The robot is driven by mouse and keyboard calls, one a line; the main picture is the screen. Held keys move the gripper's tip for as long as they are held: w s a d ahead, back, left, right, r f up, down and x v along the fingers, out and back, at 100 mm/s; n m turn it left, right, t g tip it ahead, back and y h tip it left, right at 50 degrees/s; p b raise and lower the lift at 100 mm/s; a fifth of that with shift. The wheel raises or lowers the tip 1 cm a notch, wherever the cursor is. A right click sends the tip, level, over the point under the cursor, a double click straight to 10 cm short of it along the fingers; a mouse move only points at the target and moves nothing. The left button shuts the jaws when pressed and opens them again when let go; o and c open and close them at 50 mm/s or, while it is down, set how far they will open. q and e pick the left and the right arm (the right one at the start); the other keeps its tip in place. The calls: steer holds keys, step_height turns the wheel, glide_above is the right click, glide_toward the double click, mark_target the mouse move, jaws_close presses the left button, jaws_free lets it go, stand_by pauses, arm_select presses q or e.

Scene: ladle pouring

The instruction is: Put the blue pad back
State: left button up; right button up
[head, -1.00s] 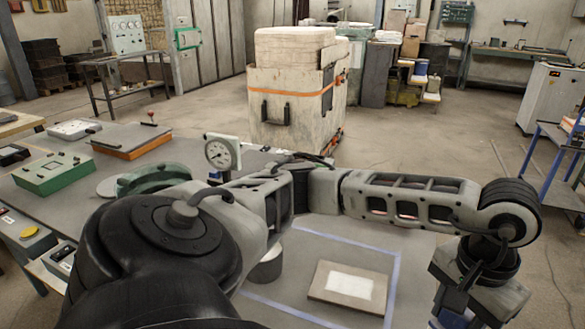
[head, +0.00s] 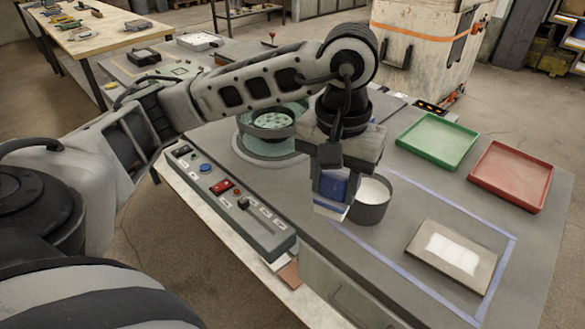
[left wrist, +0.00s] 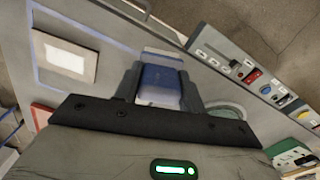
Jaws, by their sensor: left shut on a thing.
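My left gripper (head: 330,190) is shut on the blue pad (head: 334,185), a small blue block with a pale lower part. The gripper points down over the grey table, just left of a dark cup (head: 368,212) with white contents. I cannot tell whether the pad touches the table or the cup. In the left wrist view the pad (left wrist: 160,84) sits between the two fingers of the left gripper (left wrist: 160,92), its far end pale. My right gripper is not in view.
A tan board with a white patch (head: 450,255) lies inside a blue taped outline. A green tray (head: 437,140) and a red tray (head: 511,175) stand at the back right. A switch panel (head: 225,198) lines the table edge; a round green fixture (head: 270,142) is behind.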

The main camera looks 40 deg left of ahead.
arm_select(q)
steer(key=shift+s+a+r+n, duration=0.2)
steer(key=shift+a+r+n, duration=0.1)
steer(key=shift+r, duration=0.15)
steer(key=shift+s+a+r+n, duration=0.2)
steer(key=shift+a+r, duration=0.05)
steer(key=shift+r, duration=0.2)
steer(key=shift+a+r, duration=0.25)
steer(key=shift+a, duration=0.05)
steer(key=w+a+f, duration=0.2)
steer(key=w+f, duration=0.1)
steer(key=f, duration=0.1)
steer(key=w+a+f+p, duration=0.1)
steer(key=w+a+f, duration=0.1)
steer(key=w+f, duration=0.2)
steer(key=w+a+f+p, duration=0.1)
steer(key=w+a+f, duration=0.2)
steer(key=w+f, duration=0.1)
steer(key=shift+w+a+f, duration=0.1)
steer(key=shift+w+f, duration=0.05)
steer(key=shift+f, duration=0.1)
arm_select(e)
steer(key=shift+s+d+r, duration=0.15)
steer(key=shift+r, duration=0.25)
arm_select(q)
steer(key=shift+f, duration=0.2)
steer(key=o, duration=0.9)
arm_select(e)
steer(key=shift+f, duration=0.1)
